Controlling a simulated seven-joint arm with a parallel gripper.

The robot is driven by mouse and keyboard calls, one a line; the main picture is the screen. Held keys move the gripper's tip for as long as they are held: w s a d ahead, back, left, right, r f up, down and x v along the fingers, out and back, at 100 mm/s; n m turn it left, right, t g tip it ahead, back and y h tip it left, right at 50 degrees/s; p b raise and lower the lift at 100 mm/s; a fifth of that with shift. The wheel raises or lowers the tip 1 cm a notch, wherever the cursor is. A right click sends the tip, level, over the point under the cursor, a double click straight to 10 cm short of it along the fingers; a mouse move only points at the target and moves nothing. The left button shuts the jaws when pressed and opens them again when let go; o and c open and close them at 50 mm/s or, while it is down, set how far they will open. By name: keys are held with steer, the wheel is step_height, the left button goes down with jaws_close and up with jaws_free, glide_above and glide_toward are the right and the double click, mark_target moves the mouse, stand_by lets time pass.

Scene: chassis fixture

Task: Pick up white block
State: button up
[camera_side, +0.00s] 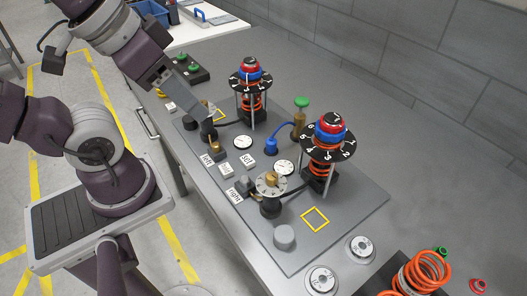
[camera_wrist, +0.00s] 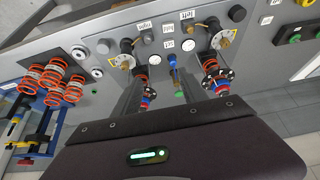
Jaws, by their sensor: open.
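My gripper (camera_side: 192,100) is above the left part of the grey fixture panel (camera_side: 330,248) in the side view. In the wrist view, its two fingers stand apart with nothing held between them (camera_wrist: 159,78). No plain white block stands out clearly. Small white label pieces lie on the panel, including the "right" label (camera_side: 235,195), the "left" label (camera_side: 207,158) and another white label (camera_side: 248,161). The "right" label (camera_wrist: 145,26) and "left" label (camera_wrist: 188,15) also show in the wrist view. I cannot tell whether any of these is the block.
Two spring towers with black numbered discs (camera_side: 250,88) (camera_side: 328,146) rise from the panel. A blue plug (camera_side: 270,146), a green-capped post (camera_side: 301,103), dials and brass knobs stand around them. Orange springs (camera_side: 428,270) lie at the lower right. A yellow square outline (camera_side: 315,218) is empty.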

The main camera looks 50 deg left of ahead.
stand_by(0.3)
steer(key=n+g, duration=0.6)
steer(key=n, duration=1.1)
glide_above(226, 168)
steer(key=f, duration=1.7)
steer(key=shift+s+f, duration=0.2)
steer(key=shift+f, duration=0.2)
step_height(226, 168, down, 6)
steer(key=shift+w+r, duration=0.1)
jaws_close()
